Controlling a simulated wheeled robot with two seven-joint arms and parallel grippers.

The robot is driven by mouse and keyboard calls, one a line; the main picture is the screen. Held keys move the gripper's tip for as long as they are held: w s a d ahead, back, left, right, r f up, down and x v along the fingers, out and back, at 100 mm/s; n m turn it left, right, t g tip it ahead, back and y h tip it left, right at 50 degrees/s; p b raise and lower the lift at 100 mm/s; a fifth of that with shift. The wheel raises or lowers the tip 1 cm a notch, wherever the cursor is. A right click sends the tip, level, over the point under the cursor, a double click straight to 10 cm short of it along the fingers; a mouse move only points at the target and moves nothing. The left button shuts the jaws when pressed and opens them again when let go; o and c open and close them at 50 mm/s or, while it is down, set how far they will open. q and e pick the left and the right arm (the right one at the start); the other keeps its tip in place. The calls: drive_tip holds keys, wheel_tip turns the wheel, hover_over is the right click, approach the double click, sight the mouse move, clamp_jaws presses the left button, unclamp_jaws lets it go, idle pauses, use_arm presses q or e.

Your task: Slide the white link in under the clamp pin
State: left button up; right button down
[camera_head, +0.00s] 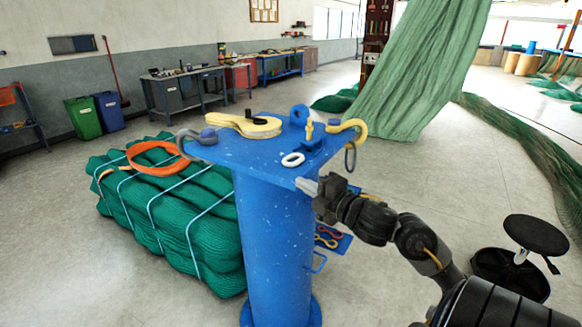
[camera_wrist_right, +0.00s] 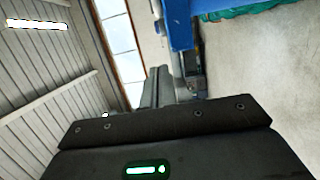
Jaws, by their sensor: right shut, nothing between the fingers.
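The white link (camera_head: 293,160), a small oval ring, lies flat on the blue pedestal top (camera_head: 262,167) near its front right edge. Just behind it stands a small blue fixture with an upright yellow pin (camera_head: 309,130), which looks like the clamp pin. The link lies apart from the pin, in front and to the left of it. My right gripper (camera_head: 308,186) is shut and empty at the front right edge of the top, close to the link and not holding it. Its fingers (camera_wrist_right: 160,86) point at the blue pedestal in the wrist view. My left gripper is not in view.
Green bundled netting (camera_head: 165,215) lies left of the pedestal. A black stool (camera_head: 535,235) stands at right.

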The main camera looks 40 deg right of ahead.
sight(307, 160)
drive_tip(key=w+p, duration=0.1)
drive_tip(key=w, duration=0.3)
drive_tip(key=w+p, duration=0.1)
drive_tip(key=w, duration=0.3)
drive_tip(key=shift+w+a+r, duration=0.1)
drive_tip(key=shift+w+r, duration=0.1)
drive_tip(key=shift+w, duration=0.15)
drive_tip(key=shift+w+d+f+p, duration=0.1)
drive_tip(key=shift+w+d+p, duration=0.1)
drive_tip(key=shift+d+p, duration=0.75)
drive_tip(key=shift+d+f, duration=0.1)
drive_tip(key=shift+d, duration=0.8)
drive_tip(key=shift+w, duration=0.1)
drive_tip(key=d+b, duration=0.1)
drive_tip(key=d, duration=0.1)
drive_tip(key=w+d+b, duration=0.1)
drive_tip(key=d, duration=0.2)
drive_tip(key=w+d+b, duration=0.1)
drive_tip(key=d, duration=0.1)
drive_tip(key=shift+w+d+f, duration=0.15)
drive_tip(key=shift+w+d, duration=0.05)
drive_tip(key=shift+d, duration=0.2)
drive_tip(key=shift+w+d, duration=0.1)
drive_tip(key=shift+d, duration=0.3)
drive_tip(key=shift+a+r, duration=0.1)
drive_tip(key=shift+r, duration=0.1)
